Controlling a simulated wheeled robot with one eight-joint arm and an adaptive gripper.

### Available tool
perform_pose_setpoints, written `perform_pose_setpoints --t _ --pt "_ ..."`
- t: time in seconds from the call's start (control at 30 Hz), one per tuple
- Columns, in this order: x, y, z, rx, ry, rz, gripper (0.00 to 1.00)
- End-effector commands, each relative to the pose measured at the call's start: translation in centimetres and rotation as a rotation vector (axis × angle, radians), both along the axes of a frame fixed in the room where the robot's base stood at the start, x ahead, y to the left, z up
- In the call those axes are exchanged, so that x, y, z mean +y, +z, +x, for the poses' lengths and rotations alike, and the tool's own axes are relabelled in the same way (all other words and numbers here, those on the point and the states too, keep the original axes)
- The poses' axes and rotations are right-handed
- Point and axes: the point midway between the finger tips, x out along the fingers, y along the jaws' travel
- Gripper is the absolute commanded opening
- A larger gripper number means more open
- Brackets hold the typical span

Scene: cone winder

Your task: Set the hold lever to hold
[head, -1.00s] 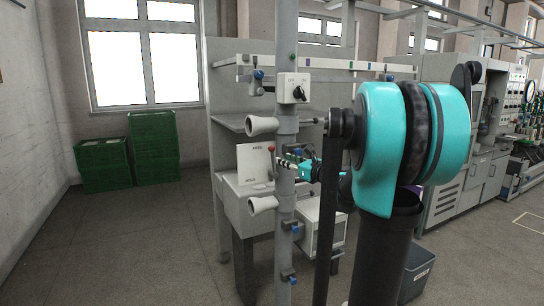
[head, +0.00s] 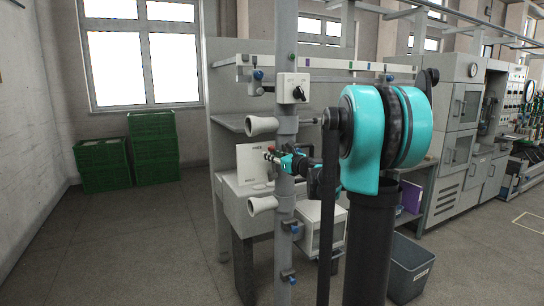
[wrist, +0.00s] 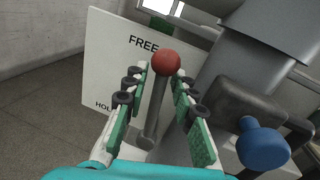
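The hold lever is a grey rod (wrist: 157,104) with a red ball knob (wrist: 166,64). In the wrist view it stands close to upright, its knob beside the word FREE on the white label plate (wrist: 112,72). HOLD is lower left on the plate, partly hidden by a finger. My gripper (wrist: 163,75) is open, with its green-padded fingers on either side of the rod and gaps visible on both sides. In the head view my gripper (head: 274,155) is at the red knob, in front of the plate (head: 250,163) and partly hidden by the grey post.
A vertical grey post (head: 286,215) with white cones stands close to my gripper. A blue knob on a dark clamp (wrist: 262,145) sits just right of the fingers. Green crates (head: 152,148) stand far left. The floor at left is clear.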

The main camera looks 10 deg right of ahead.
Motion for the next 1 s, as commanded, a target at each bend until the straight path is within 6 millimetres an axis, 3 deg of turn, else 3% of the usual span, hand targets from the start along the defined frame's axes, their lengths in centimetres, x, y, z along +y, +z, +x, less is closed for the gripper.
perform_pose_setpoints --t 0.03,0.17,0.67,1.0 --pt "0.0 0.0 0.0 0.000 0.000 0.000 0.16" --pt "0.0 0.0 0.0 0.000 0.000 0.000 0.00" --pt "0.0 0.0 0.0 -0.002 0.000 -0.006 0.00" --pt "1.3 -0.3 -0.4 -0.043 0.002 -0.132 0.00"
